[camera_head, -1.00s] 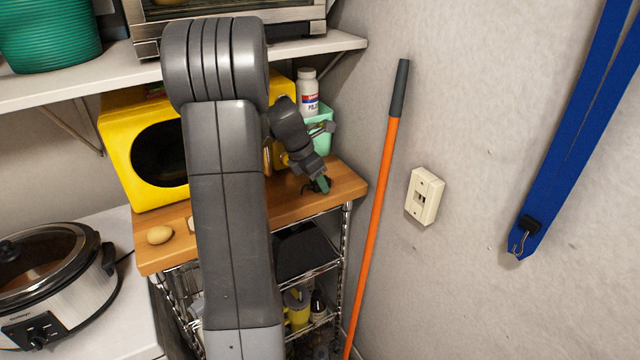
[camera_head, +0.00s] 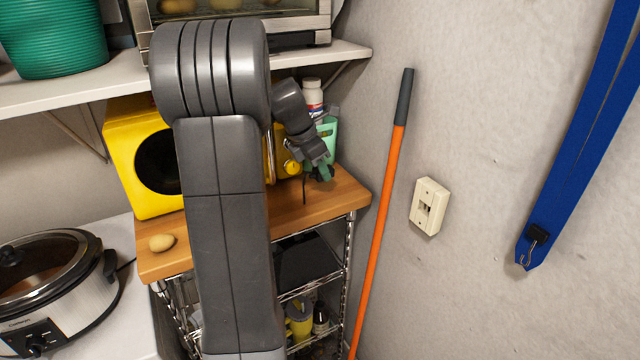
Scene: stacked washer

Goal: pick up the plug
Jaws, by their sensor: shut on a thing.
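The plug (camera_head: 313,174) is a small dark piece at my gripper's fingertips, above the right part of the wooden shelf top. A thin black cord hangs from it toward the wood. My gripper (camera_head: 322,173) is shut on the plug and points down.
A cream wall outlet (camera_head: 429,206) is on the right wall. An orange pole (camera_head: 384,210) leans between it and the wooden top (camera_head: 290,213). A yellow microwave (camera_head: 130,135), a white bottle (camera_head: 312,97) and a mint container (camera_head: 328,135) stand behind.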

